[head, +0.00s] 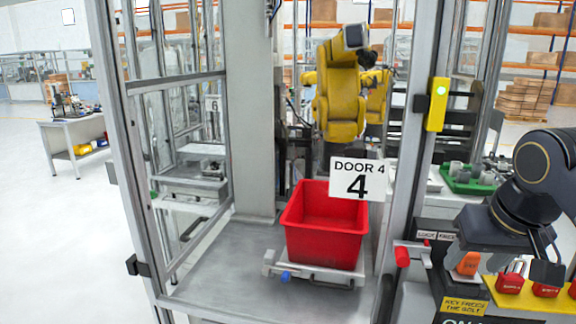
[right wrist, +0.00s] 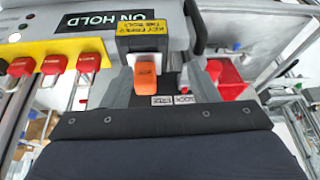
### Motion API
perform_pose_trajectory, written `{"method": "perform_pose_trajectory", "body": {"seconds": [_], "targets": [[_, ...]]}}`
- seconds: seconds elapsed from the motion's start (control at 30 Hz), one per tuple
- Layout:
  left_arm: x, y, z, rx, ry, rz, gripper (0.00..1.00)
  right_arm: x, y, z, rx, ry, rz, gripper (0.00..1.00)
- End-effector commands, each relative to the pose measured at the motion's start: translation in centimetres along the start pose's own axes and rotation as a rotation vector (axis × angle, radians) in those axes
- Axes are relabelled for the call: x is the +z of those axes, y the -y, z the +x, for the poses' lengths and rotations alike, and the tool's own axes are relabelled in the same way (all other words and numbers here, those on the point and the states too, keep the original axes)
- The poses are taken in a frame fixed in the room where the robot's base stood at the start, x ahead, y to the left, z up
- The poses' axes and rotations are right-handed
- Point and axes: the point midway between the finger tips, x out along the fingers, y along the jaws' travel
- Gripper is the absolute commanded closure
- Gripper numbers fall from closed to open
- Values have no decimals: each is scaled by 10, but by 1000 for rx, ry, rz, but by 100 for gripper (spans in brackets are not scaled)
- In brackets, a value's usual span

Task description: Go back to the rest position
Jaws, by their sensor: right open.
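My right gripper (head: 474,264) is at the lower right of the head view, over the control panel, with its jaws open. An orange key-like piece (head: 467,263) sits between the two fingers. In the right wrist view the orange piece (right wrist: 146,76) shows upright in its holder, with a grey finger on each side and some space around it. I cannot tell whether either finger touches it. My left gripper is in neither view.
Several red padlock-like tags (head: 510,283) hang on the yellow strip beside the gripper. A red handle (head: 402,256) juts from the door frame. A yellow robot arm (head: 338,105) stands further back.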

Motion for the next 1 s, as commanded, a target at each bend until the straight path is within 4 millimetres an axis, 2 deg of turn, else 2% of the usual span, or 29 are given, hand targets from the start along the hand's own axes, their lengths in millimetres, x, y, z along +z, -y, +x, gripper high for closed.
{"method": "perform_pose_trajectory", "body": {"seconds": [0.03,0.3,0.4,0.5,0.6,0.7,1.0], "targets": [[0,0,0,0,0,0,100,22,5,10,-24,0,-17,46],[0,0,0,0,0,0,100,136,42,82,-224,-16,-44,46],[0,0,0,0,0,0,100,173,55,106,-292,-22,-27,46],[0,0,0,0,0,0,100,202,66,123,-344,-29,-8,46],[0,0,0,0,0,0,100,219,73,134,-375,-32,6,46],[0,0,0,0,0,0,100,226,76,139,-387,-35,12,46],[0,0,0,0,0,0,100,227,76,140,-388,-33,13,46]]}}
